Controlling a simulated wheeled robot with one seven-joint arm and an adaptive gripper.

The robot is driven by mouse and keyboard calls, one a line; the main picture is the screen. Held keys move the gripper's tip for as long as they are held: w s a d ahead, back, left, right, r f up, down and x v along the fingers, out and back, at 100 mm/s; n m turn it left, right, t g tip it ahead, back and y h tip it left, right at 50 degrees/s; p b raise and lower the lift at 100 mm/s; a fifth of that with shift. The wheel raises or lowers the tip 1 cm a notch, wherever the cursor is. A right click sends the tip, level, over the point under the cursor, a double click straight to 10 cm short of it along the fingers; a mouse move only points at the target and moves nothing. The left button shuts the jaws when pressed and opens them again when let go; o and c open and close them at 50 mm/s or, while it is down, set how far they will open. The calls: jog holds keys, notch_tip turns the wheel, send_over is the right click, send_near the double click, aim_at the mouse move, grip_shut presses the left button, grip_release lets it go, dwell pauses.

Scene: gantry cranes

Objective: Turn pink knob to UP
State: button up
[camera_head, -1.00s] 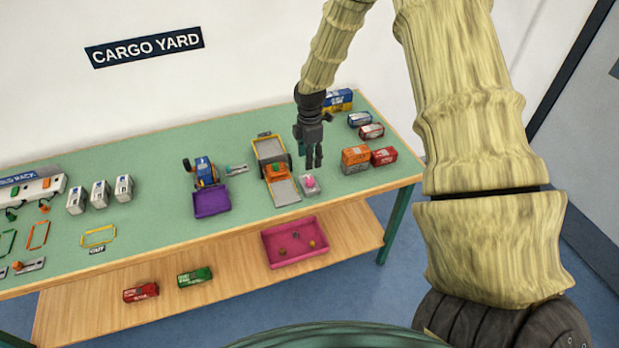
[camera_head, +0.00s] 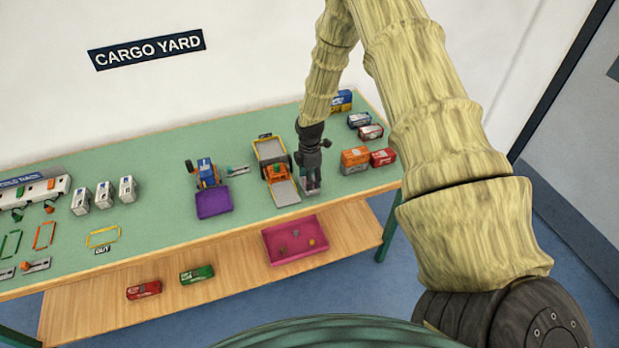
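The pink knob is hidden now behind my gripper (camera_head: 312,187). Only a little of its grey base (camera_head: 308,193) shows, at the front edge of the green table, just right of the orange and grey truck's lowered ramp. My gripper points down right over the base, with its fingers at knob height. I cannot tell whether the fingers touch the knob or how far apart they are.
The truck (camera_head: 273,165) stands close on the left of my gripper. An orange box (camera_head: 354,160) and a red box (camera_head: 383,157) stand to the right. A pink tray (camera_head: 295,240) lies on the lower shelf. A blue tractor with a purple bucket (camera_head: 213,203) is further left.

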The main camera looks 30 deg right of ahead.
jog(key=shift+f, duration=0.6)
jog(key=c, duration=1)
jog(key=shift+c, duration=0.2)
